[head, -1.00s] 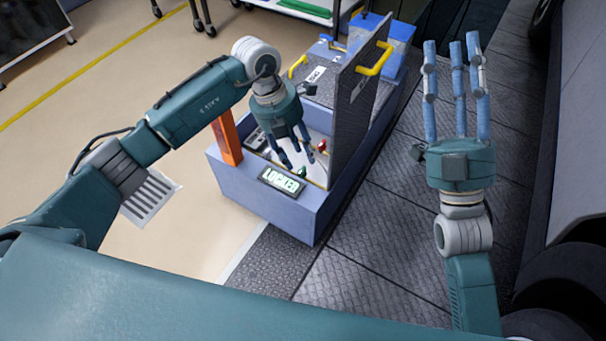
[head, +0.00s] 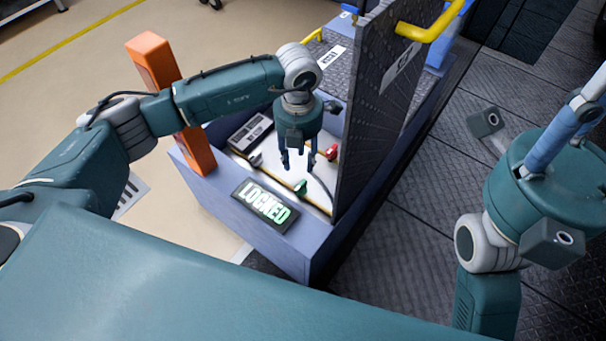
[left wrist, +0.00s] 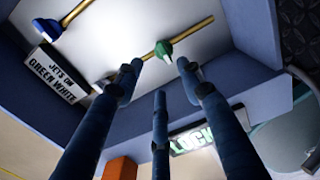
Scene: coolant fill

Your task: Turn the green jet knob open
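The green knob (head: 300,188) sits on a gold pipe on the pale panel of the blue-grey cart, just behind the lit LOCKED sign (head: 264,205). My left gripper (head: 297,166) points down at the panel, just above and behind the green knob in the head view. In the left wrist view the green knob (left wrist: 163,50) shows between and beyond the spread fingertips (left wrist: 160,72). The fingers are open and hold nothing; I cannot tell whether any touches the knob. My right gripper (head: 545,115) is open and empty at the right, partly cut off by the frame.
A red knob (head: 331,153) is close beside the left fingers. A blue knob (left wrist: 47,28) and a JETS ON GREEN WHITE sign (left wrist: 55,78) share the panel. A tall dark raised lid (head: 375,100) stands right of the gripper. An orange post (head: 165,80) stands at left.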

